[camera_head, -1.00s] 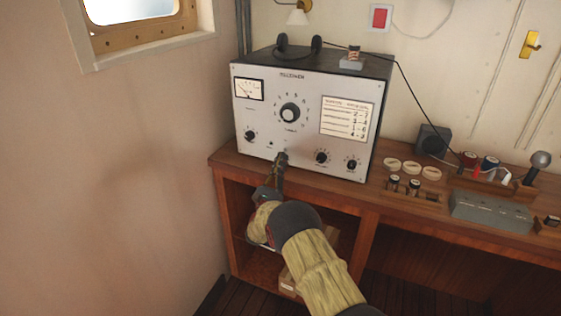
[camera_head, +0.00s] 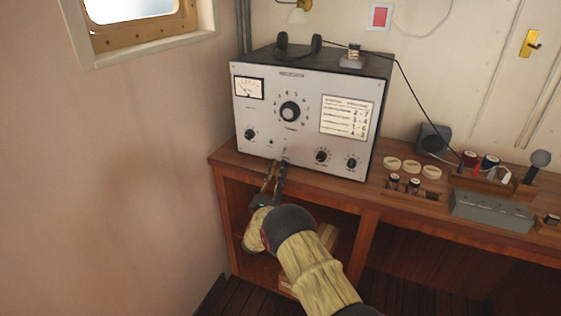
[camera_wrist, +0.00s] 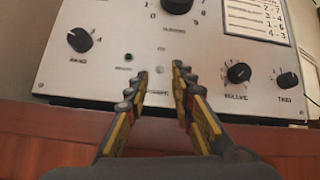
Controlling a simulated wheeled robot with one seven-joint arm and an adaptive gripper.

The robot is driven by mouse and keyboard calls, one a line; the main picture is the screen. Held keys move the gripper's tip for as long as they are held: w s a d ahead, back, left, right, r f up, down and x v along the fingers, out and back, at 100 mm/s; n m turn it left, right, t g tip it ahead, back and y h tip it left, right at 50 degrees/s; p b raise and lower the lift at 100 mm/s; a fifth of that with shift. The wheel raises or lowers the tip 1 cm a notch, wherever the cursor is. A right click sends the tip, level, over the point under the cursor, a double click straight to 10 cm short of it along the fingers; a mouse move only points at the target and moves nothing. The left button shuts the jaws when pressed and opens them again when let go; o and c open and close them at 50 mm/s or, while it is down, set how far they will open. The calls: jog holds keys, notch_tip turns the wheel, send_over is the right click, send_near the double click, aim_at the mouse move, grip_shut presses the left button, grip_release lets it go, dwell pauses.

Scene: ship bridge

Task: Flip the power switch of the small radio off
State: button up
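The radio (camera_head: 252,113) is a box with a pale grey front panel, a meter, a large centre dial and several small knobs. It stands on the wooden desk. In the wrist view its panel (camera_wrist: 108,48) fills the upper part. A small pale spot (camera_wrist: 160,71), perhaps the power switch, shows low on the panel above a partly hidden label. I cannot tell its position. My gripper (camera_head: 276,163) is at the panel's lower edge. In the wrist view its two fingers (camera_wrist: 161,72) stand apart with nothing between them, one to each side of that spot. Contact with the panel is unclear.
A knob (camera_wrist: 79,40) lies left of my fingers, and a volume knob (camera_wrist: 238,73) lies right. The desk front edge (camera_head: 330,201) runs below my gripper. Headphones (camera_head: 299,47) rest on the radio. A grey box (camera_head: 490,211) and small parts occupy the desk's right side.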

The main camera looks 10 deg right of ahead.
jog(key=v, duration=0.8)
jog(key=shift+s+a+f, duration=0.15)
jog(key=shift+f, duration=0.05)
